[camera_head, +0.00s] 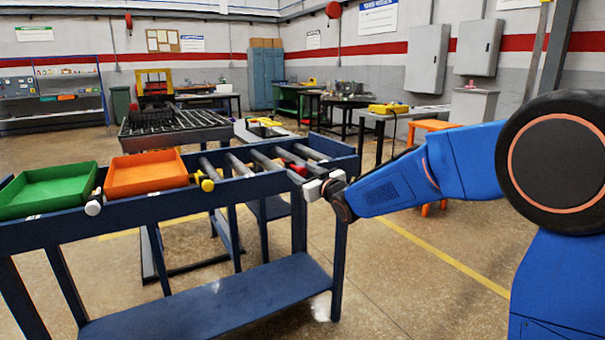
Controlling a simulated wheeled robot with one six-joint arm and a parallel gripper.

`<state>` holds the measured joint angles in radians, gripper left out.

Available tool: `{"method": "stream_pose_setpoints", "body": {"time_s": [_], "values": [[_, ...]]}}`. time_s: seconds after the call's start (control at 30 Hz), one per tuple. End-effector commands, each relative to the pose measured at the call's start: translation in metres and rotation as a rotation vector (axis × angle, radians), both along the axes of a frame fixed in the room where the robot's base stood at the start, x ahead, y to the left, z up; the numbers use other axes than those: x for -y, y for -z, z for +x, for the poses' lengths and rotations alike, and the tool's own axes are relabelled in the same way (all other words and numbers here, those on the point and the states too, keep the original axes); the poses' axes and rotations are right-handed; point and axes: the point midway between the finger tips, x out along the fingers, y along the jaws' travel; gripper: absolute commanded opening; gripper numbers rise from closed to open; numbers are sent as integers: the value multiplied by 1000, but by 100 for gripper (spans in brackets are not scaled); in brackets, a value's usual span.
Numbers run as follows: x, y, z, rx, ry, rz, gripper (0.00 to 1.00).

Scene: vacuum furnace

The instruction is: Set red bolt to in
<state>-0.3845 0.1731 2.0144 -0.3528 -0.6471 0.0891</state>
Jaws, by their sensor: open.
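The red bolt (298,170) shows as a red end at the front edge of the blue roller table, among the grey rollers. My gripper (312,187) is at the table's front edge, just right of and slightly below the red bolt in the picture. It is open. The fingers are small in this view, and I cannot tell whether they touch the bolt or stand around it. Part of the bolt is hidden by the table's front rail.
The blue roller table (150,210) holds an orange tray (146,190) and a green tray (40,208). A yellow bolt (206,184) and a white bolt (93,208) stick out of its front rail. A dark roller conveyor (175,138) stands behind.

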Motion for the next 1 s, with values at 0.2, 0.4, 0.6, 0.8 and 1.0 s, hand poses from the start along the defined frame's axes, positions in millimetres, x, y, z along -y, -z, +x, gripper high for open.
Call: {"method": "stream_pose_setpoints", "body": {"time_s": [0.2,0.4,0.6,0.8,1.0], "values": [[0,0,0,0,0,0,16],[0,0,0,0,0,0,0],[-9,1,13,0,-1,0,0],[-20,1,30,0,0,0,0],[-21,0,31,0,1,0,0]]}}
